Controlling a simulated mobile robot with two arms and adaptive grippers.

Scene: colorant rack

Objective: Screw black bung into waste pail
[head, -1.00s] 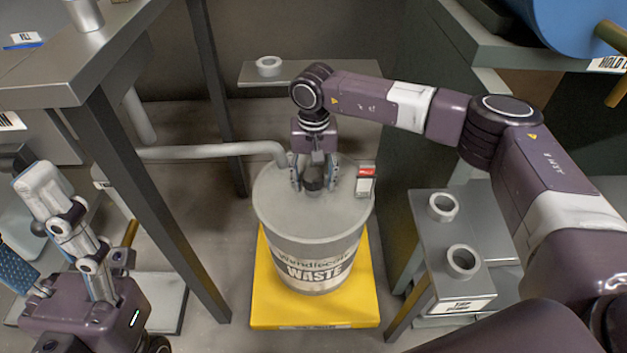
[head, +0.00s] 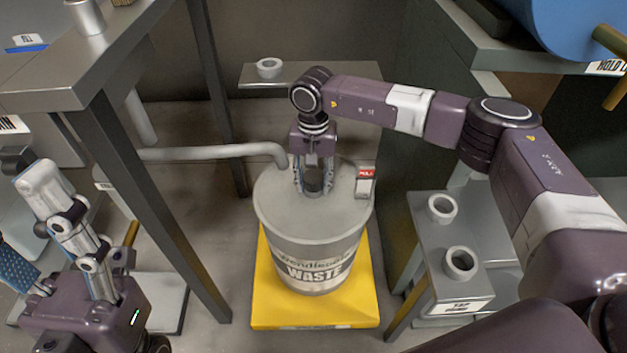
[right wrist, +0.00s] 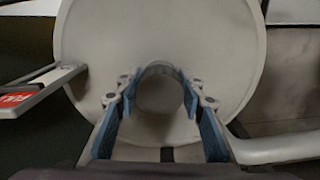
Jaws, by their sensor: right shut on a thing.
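The waste pail (head: 315,258) is a grey drum with a WASTE label, upright on a yellow base. The black bung (head: 313,182) is a dark short cylinder at the middle of the pail's lid. My right gripper (head: 313,186) points down from above and is shut on the bung. In the right wrist view the bung (right wrist: 160,93) looks round and grey between the blue finger pads. Whether it is seated in an opening is hidden. My left gripper (head: 22,222) is at the lower left, fingers apart and empty, away from the pail.
A grey pipe (head: 215,151) reaches the pail's lid from the left. A small red-and-white device (head: 365,181) sits at the lid's right edge. Grey ring holders (head: 442,208) stand on a shelf at right. A metal table (head: 75,75) is at left.

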